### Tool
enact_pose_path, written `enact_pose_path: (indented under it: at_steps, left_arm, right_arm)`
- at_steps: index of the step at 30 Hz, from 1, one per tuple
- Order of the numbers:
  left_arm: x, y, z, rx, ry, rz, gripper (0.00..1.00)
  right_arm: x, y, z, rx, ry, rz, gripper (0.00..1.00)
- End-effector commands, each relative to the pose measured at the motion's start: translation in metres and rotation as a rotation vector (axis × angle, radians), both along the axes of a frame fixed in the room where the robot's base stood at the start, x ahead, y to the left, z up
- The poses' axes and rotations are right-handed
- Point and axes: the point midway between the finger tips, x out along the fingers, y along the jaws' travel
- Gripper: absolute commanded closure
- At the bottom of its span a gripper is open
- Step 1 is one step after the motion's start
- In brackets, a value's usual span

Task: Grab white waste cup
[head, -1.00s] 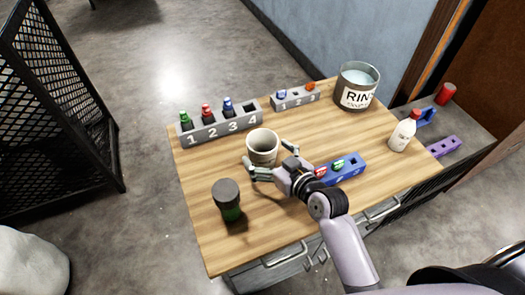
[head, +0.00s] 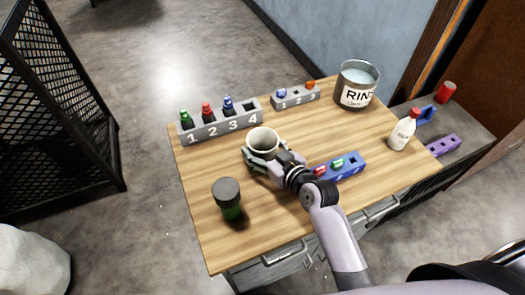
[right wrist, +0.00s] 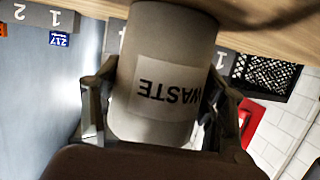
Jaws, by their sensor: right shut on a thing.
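The white waste cup (head: 263,138) stands near the middle of the wooden table in the head view. In the right wrist view the cup (right wrist: 165,65) fills the middle, with its WASTE label upside down. My right gripper (head: 262,156) is shut on the cup, with one finger on each side of it; the fingers also show at both sides of the cup in the right wrist view (right wrist: 155,110). The cup looks upright and I cannot tell a gap under it. My left gripper is not in view.
A grey numbered rack (head: 222,122) with several bottles is behind the cup. A smaller rack (head: 296,96) and the rinse bucket (head: 357,88) stand farther back. A blue rack (head: 345,170) is right of my gripper, a dark-lidded green jar (head: 227,195) front left, a white bottle (head: 404,132) right.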

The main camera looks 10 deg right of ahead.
Motion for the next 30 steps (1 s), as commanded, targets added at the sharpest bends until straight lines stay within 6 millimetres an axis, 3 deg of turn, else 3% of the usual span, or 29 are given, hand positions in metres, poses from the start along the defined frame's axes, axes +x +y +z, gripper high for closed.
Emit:
enact_pose_path:
  at_steps: [8, 20, 26, 30]
  left_arm:
    - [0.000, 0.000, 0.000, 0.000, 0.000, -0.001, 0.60]
    - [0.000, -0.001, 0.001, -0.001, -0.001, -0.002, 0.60]
    - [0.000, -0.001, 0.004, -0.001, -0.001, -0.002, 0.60]
    - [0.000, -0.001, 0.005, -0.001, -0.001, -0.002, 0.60]
  right_arm:
    - [0.000, 0.000, 0.000, 0.000, 0.000, 0.000, 0.62]
    - [0.000, 0.000, 0.010, 0.001, -0.003, 0.001, 0.62]
    - [0.001, 0.000, 0.042, 0.000, -0.008, 0.000, 0.62]
    - [0.001, 0.000, 0.081, -0.001, -0.010, 0.001, 0.62]
